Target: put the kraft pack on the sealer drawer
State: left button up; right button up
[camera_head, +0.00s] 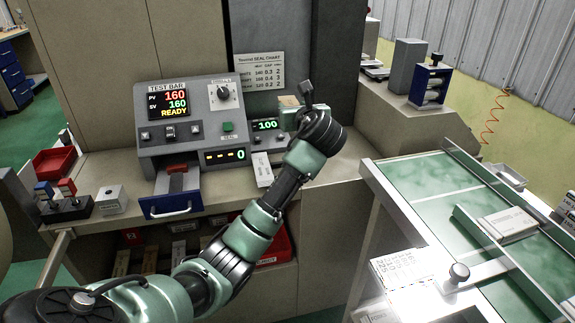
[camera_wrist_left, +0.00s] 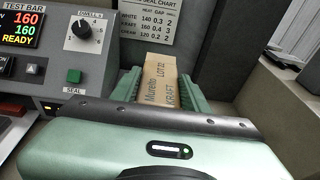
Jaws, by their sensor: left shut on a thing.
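My left gripper (camera_head: 292,112) is shut on the tan kraft pack (camera_head: 288,101), to the right of the sealer (camera_head: 190,125). My wrist hides part of the gripper and pack in the head view. The sealer drawer (camera_head: 171,206) has a blue front and sticks out below the sealer's left half, with a red and dark part behind it. Its display reads "READY". My right gripper is not in view.
A small display unit (camera_head: 266,128) reading 100 and a white pack (camera_head: 263,170) lie between the gripper and the drawer. A red tray (camera_head: 54,162), stamps (camera_head: 66,200) and a grey block (camera_head: 112,201) stand left. A green conveyor (camera_head: 440,185) is at right.

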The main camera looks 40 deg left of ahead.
pick_arm(q)
jog(key=shift+w+a+r, duration=0.35)
jog(key=shift+w+a+f, duration=0.1)
jog(key=shift+f, duration=0.15)
notch_tip(320, 180, down, 14)
jog(key=shift+r+b, duration=0.1)
jog(key=shift+b, duration=0.5)
jog(key=shift+f+b, duration=0.3)
jog(key=shift+f, duration=2.3)
jog(key=o, duration=1.3)
jog(key=shift+f, duration=0.1)
